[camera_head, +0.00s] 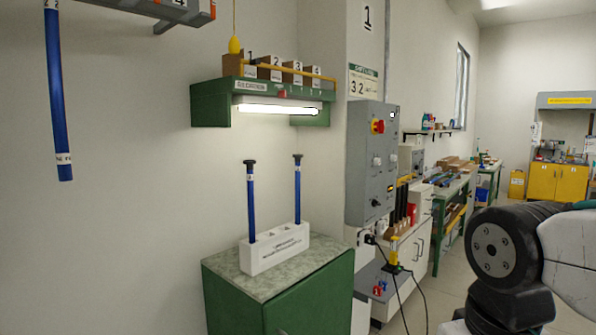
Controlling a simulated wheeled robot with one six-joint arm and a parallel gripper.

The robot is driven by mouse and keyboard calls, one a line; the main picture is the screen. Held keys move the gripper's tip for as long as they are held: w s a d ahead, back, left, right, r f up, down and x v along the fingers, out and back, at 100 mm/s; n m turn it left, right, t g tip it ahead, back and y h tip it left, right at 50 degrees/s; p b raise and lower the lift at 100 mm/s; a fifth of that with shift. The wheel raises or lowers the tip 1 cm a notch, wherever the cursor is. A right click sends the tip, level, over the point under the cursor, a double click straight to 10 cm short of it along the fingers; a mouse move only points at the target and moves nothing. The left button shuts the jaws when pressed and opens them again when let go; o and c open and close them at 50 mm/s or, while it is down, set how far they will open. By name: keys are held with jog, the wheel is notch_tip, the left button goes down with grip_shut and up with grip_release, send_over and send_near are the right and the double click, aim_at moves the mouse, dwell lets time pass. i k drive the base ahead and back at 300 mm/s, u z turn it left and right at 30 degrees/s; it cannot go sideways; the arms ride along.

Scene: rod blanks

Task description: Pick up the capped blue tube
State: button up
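Two blue tubes with black caps stand upright in a white block holder (274,252) on the cabinet. The left capped tube (251,205) is at the block's left end. The right capped tube (297,190) stands towards its right end. Empty holes show between them. A third, longer blue tube (57,95) hangs at the upper left, with white bands near its top and bottom. No black cap shows on it, and its top end is cut off by the frame. My gripper is not in view; only part of my arm shows at the lower right.
The holder stands on a green cabinet (315,261) with a speckled top. Above it a green shelf (211,102) with a lit lamp (278,106) carries numbered boxes. A grey electrical box (371,165) is to the right. A grey bracket (165,10) juts in at the top left.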

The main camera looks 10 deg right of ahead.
aim_at(297, 158)
jog(key=z, duration=0.05)
jog(key=i, duration=1.45)
jog(key=u, duration=0.1)
